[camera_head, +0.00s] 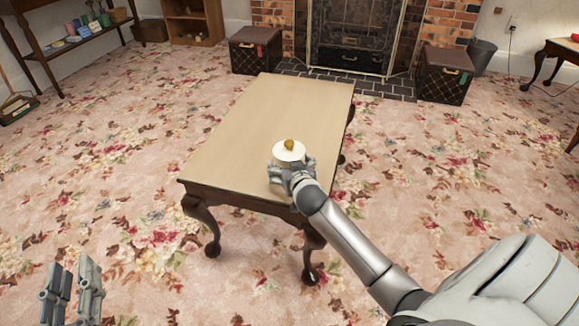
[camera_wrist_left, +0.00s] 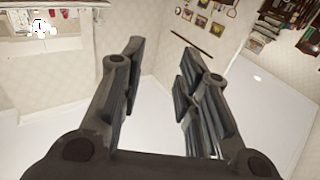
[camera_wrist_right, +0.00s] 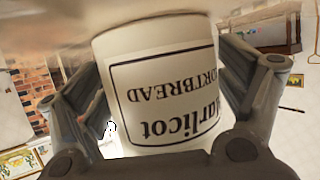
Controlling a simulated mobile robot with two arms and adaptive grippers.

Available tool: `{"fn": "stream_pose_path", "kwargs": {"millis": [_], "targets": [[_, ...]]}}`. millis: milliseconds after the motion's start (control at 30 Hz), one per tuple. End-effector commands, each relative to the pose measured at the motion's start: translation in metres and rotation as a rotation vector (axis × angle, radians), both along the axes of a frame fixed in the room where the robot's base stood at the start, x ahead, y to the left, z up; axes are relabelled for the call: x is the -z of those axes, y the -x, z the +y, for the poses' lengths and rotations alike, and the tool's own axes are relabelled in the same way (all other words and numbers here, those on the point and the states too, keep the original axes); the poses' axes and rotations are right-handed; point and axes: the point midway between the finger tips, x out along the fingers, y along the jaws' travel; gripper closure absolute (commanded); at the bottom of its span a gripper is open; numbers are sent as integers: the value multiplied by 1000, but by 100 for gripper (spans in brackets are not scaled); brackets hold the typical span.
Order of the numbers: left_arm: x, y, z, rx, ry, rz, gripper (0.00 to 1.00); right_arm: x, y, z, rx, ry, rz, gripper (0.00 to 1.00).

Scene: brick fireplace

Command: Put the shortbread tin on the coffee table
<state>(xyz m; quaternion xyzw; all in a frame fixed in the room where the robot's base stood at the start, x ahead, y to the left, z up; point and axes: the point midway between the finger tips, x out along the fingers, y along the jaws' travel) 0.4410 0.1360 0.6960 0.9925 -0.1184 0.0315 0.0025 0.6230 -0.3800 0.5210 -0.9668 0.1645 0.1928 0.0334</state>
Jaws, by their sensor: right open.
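The shortbread tin (camera_head: 288,154) is a white cylinder with a gold knob on its lid. It appears to stand upright on the coffee table (camera_head: 265,110), near the table's near right corner. In the right wrist view the tin (camera_wrist_right: 160,85) shows its "Shortbread" label upside down, between the fingers. My right gripper (camera_head: 291,176) is open around the tin, with a finger on each side; whether they touch it is unclear. My left gripper (camera_head: 72,290) is open and empty, low at the left of the head view; its spread fingers also show in the left wrist view (camera_wrist_left: 160,65).
The rest of the tabletop is bare. Two dark boxes (camera_head: 256,50) (camera_head: 444,75) flank the fireplace (camera_head: 355,35) behind. A side table (camera_head: 75,42) with small items is at the far left. Flowered carpet around the coffee table is clear.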

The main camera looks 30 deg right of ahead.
Motion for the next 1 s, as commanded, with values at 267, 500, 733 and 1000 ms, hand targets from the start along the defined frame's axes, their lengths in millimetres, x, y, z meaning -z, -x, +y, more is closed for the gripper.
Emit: {"fn": "stream_pose_path", "kwargs": {"millis": [267,500,733,1000], "targets": [[8,0,1,-3,-11,47,69,-4,4,2,0,0,1,9],[44,7,9,-16,-60,239,69,-14,25,9,-1,-2,1,9],[80,23,18,-28,-109,443,69,-24,49,17,0,-1,2,9],[118,52,31,-45,-165,680,69,-38,79,28,0,-1,1,9]]}}
